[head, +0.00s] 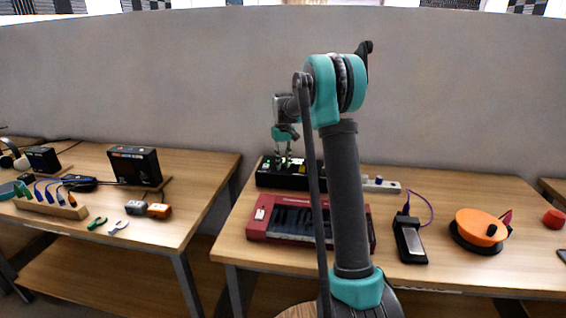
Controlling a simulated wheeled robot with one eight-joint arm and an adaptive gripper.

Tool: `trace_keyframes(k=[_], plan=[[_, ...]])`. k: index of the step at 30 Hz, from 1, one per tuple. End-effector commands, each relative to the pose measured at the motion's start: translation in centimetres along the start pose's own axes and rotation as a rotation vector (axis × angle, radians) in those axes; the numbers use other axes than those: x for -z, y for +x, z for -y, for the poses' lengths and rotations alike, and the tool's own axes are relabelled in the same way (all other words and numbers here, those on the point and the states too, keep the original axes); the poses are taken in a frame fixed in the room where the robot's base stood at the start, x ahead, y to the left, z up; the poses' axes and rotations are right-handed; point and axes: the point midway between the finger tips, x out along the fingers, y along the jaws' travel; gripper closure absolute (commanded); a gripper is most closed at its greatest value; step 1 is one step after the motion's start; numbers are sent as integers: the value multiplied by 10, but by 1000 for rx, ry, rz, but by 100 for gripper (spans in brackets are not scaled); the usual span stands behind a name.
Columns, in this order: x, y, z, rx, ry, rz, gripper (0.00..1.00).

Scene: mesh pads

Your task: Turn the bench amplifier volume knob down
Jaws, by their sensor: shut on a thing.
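A black box-shaped unit (266,180), which looks like the bench amplifier, stands at the back of the right table in the head view. It has small green and pale marks, and my arm hides part of it. My gripper (284,163) points down at its upper face, with its fingers shut at the volume knob. The knob is too small and too covered by the fingers to make out, and its setting cannot be read.
A red keyboard-like unit (262,229) lies in front of the black unit. To the right are a black device with a purple cable (411,240), an orange disc (476,226) and a red knob-like piece (553,219). The left table (205,172) holds tools and boxes.

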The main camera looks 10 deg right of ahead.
Motion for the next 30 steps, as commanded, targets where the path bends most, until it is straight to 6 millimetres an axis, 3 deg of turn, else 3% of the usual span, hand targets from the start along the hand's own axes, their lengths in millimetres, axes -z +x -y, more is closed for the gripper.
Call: trace_keyframes(k=[18, 30], plan=[[0, 0, -1, -1, -582, -1, 100], [1, 0, -1, -1, -868, -1, 100]])
